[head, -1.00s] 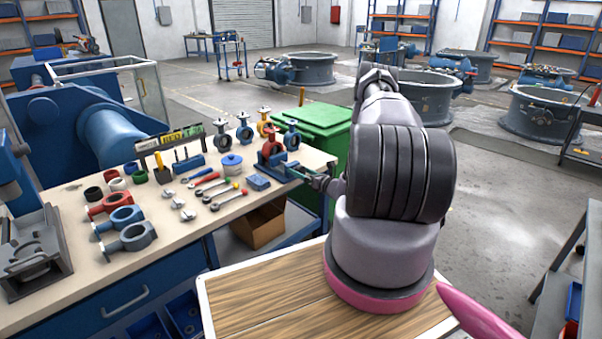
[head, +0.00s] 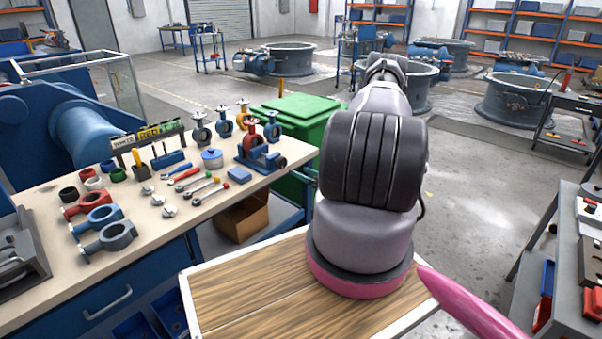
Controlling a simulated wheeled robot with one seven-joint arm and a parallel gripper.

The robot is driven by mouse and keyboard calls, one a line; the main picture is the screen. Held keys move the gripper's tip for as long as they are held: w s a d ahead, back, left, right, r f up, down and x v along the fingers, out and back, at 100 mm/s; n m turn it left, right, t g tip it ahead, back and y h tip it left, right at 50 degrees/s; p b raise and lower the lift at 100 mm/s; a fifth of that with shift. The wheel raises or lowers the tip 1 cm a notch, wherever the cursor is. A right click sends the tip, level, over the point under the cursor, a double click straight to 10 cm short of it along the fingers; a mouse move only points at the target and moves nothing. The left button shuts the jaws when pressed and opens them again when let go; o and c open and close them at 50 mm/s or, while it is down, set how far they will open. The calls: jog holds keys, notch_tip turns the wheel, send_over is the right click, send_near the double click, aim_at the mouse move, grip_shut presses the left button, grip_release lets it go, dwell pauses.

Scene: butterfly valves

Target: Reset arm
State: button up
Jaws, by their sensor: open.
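My arm (head: 372,165) stands on its pink-ringed base in the middle of the head view, bent and seen from behind. A red valve (head: 251,137) sits in a blue vise (head: 262,160) at the right end of the workbench (head: 160,228). No part of my arm is seen touching the vise or valve.
Several small valves, wrenches, screwdrivers and rings lie on the bench. A green bin (head: 297,113) stands close behind the arm's left side. A grey shelf cart (head: 572,255) is at the right. Open floor (head: 460,190) lies between.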

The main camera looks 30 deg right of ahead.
jog(key=w+a+r+n+g+y, duration=0.1)
jog(key=a+r+n+g+y, duration=0.2)
jog(key=r, duration=0.4)
jog(key=w+a+r+n+g+y, duration=0.1)
jog(key=w+a+r+n+y, duration=0.15)
jog(key=a+r+n, duration=0.35)
jog(key=s+a+r+n+g+y, duration=0.1)
jog(key=s+a+r+n+g, duration=0.3)
jog(key=r, duration=0.4)
jog(key=s+a+r+n+g+y, duration=0.1)
jog(key=s+a+r+n+g, duration=0.2)
jog(key=a+r+n+g, duration=0.45)
jog(key=s+a+r+n+t+h, duration=0.1)
jog(key=s+r+n+t+h, duration=0.4)
jog(key=s+r+n+h, duration=0.6)
jog(key=s+r, duration=1)
jog(key=s, duration=0.2)
jog(key=shift+s+a+t+h, duration=0.2)
jog(key=shift+s+t+h, duration=0.05)
jog(key=shift+t+h, duration=0.1)
jog(key=shift+r, duration=0.1)
